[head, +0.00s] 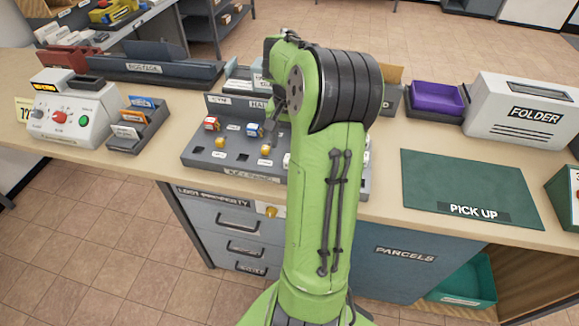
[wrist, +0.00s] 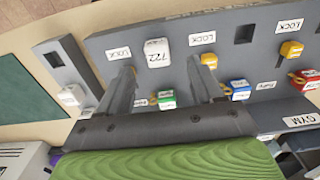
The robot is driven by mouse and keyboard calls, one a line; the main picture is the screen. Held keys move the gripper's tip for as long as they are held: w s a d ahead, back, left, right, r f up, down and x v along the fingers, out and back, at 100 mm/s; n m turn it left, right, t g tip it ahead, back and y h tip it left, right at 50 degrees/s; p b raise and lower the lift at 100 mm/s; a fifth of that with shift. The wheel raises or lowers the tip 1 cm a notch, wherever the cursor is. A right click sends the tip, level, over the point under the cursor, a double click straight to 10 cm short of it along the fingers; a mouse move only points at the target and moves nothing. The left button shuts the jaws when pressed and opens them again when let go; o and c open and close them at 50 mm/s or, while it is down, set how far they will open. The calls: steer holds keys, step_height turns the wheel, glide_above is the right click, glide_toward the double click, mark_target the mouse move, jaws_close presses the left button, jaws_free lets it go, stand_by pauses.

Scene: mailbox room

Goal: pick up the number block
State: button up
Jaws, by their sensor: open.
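The number block (wrist: 157,55), a small white block marked 722, sits in the grey rack (wrist: 105,40) between two LOCK labels in the wrist view. My gripper (wrist: 160,66) is open, its two grey fingers apart on either side of the block's position in the picture. I cannot tell whether the fingertips reach down to its height. Nothing is held. In the head view my green arm hides much of the rack (head: 200,160), and I cannot make out the block there for sure.
Near the fingers are a green and white block (wrist: 166,99), a yellow piece (wrist: 209,60) and a blue and white block (wrist: 239,89). On the counter to the right, a green PICK UP mat (head: 460,180) is bare. A white FOLDER machine (head: 520,108) stands behind it.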

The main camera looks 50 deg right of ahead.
steer(key=f, duration=0.1)
steer(key=f+b, duration=0.1)
steer(key=f, duration=0.1)
steer(key=f+b, duration=0.1)
steer(key=f, duration=0.1)
steer(key=shift+d+f, duration=0.25)
steer(key=shift+s, duration=0.1)
steer(key=shift+r, duration=0.1)
steer(key=shift+c, duration=0.5)
steer(key=c, duration=1)
steer(key=shift+r, duration=0.1)
